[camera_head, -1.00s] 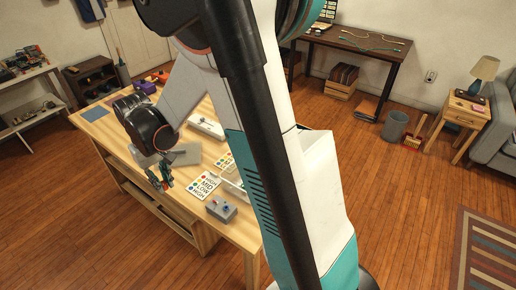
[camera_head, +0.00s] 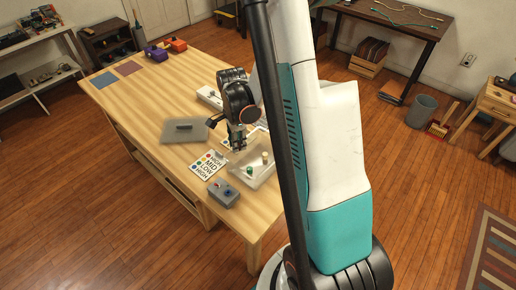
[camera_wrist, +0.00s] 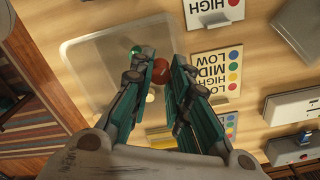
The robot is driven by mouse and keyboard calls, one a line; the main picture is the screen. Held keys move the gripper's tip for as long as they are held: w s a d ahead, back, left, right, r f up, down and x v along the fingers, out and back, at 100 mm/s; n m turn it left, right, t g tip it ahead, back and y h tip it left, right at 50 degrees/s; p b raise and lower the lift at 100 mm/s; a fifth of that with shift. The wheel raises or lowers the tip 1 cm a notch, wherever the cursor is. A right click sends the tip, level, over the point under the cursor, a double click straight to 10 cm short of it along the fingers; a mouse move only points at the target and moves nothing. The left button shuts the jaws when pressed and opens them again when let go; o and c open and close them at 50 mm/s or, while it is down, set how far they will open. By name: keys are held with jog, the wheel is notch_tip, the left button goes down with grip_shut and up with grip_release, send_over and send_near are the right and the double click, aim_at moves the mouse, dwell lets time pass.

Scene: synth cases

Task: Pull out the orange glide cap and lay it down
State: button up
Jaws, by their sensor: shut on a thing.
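My gripper (camera_head: 237,140) is over the left far edge of a clear, pale tray (camera_head: 254,182) on the wooden table. In the wrist view its teal fingers (camera_wrist: 168,66) are closed on the rounded orange-red glide cap (camera_wrist: 159,73), which partly shows between the tips. The tray (camera_wrist: 80,70) lies below and to the left there. A green cap (camera_head: 250,170) and a cream one (camera_head: 265,157) stand in the tray; the green one also shows beside the left fingertip (camera_wrist: 135,50). The held cap is hidden in the head view, and its height over the tray cannot be told.
A printed card (camera_head: 208,166) with coloured dots lies left of the tray, with a grey box (camera_head: 223,193) in front. A grey lid-like plate (camera_head: 185,137) lies further left. A blue mat (camera_head: 103,80) and a red-brown mat (camera_head: 128,67) lie at the far left; bare wood surrounds them.

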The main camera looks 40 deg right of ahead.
jog(key=shift+s+d+f+m+b, duration=0.65)
jog(key=shift+d+f+m, duration=0.35)
jog(key=shift+f+m, duration=0.6)
jog(key=shift+s+d+f+m+b, duration=0.65)
jog(key=shift+d+f+m, duration=0.3)
jog(key=shift+f+m, duration=0.65)
jog(key=shift+s+d+f+m+b, duration=0.65)
jog(key=shift+d+f+m, duration=0.5)
jog(key=shift+f, duration=0.7)
jog(key=shift+s+a, duration=0.1)
jog(key=shift+a, duration=0.1)
jog(key=o, duration=0.8)
jog(key=shift+r, duration=0.1)
notch_tip(320, 180, up, 12)
